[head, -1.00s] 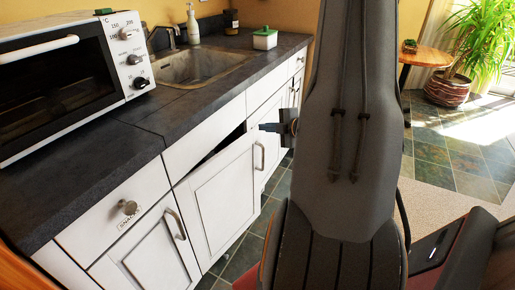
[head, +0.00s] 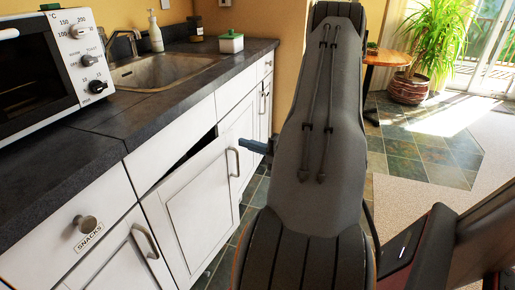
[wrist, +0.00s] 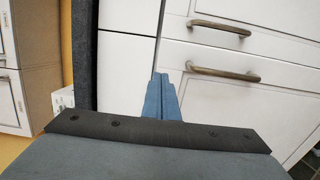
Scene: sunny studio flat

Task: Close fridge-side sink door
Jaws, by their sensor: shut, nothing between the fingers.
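The sink door (head: 188,205), a white panelled front below the sink, stands ajar in the head view. A dark gap shows along its top, and its vertical metal handle (head: 233,161) is on its right side. My gripper (head: 246,145) is just right of the upper end of that handle, partly hidden behind my arm. In the wrist view my gripper's blue fingers (wrist: 161,92) are shut and empty, in front of white cabinet fronts with two metal handles (wrist: 223,72). I cannot tell whether the fingers touch the door.
The sink (head: 165,70) is set in the dark countertop (head: 100,115), beside a white oven (head: 45,60). A "SNACKS" drawer (head: 80,235) is at lower left. A green-lidded box (head: 230,42) stands farther back. Open tiled floor (head: 420,150) lies to the right.

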